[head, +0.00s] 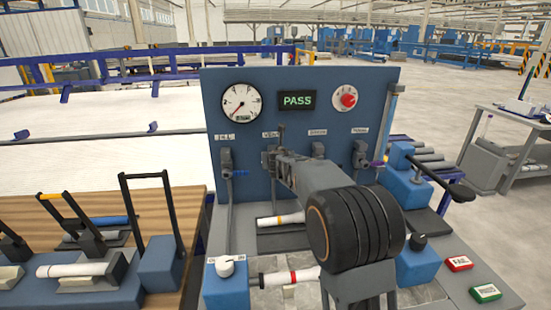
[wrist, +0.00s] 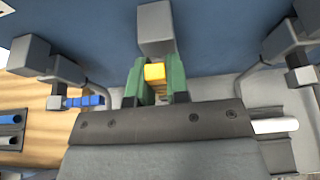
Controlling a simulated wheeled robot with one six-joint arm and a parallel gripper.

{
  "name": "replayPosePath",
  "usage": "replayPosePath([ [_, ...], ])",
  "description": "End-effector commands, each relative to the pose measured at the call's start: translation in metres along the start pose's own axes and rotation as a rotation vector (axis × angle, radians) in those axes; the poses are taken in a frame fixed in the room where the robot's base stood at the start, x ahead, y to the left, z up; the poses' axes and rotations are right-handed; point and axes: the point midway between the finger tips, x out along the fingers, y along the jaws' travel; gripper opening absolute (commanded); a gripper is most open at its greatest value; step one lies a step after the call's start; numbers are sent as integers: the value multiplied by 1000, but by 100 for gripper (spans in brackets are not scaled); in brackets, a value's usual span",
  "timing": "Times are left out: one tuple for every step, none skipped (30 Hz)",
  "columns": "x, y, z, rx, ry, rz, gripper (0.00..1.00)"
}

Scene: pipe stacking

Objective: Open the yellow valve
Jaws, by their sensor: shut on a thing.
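The yellow valve's handle (wrist: 155,73) shows as a small yellow block between the two green fingers of my gripper (wrist: 155,82) in the wrist view. The fingers are shut on it, one on each side. A grey valve body (wrist: 155,28) stands just beyond it, against the blue panel. In the head view my gripper (head: 272,160) is at the panel, below the second label from the left. My arm hides the yellow handle there.
The blue panel (head: 215,130) carries a gauge (head: 241,102), a PASS display (head: 297,100) and a red knob (head: 346,99). A blue-handled valve (head: 238,173) is to the left and a purple-handled one (head: 378,163) to the right. White pipes (head: 290,276) lie below.

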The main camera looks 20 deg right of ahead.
Motion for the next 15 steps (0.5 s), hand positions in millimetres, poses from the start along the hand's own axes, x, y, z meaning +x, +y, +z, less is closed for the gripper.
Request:
replayPosePath([
  [0, 0, -1, -10, 1, -1, 0],
  [0, 0, -1, -10, 1, -1, 0],
  [0, 0, -1, -10, 1, -1, 19],
  [0, 0, -1, -10, 1, -1, 22],
  [0, 0, -1, -9, 1, 0, 25],
  [0, 0, -1, -8, 1, 0, 28],
  [0, 0, -1, -8, 1, 0, 31],
  [0, 0, -1, -7, 1, 0, 34],
  [0, 0, -1, -7, 1, 0, 38],
  [0, 0, -1, -6, 1, 0, 41],
  [0, 0, -1, -6, 1, 0, 42],
  [0, 0, -1, -5, 1, 0, 42],
  [0, 0, -1, -5, 1, 0, 42],
  [0, 0, 0, -5, 1, 0, 42],
  [0, 0, 0, -5, 1, 0, 42],
])
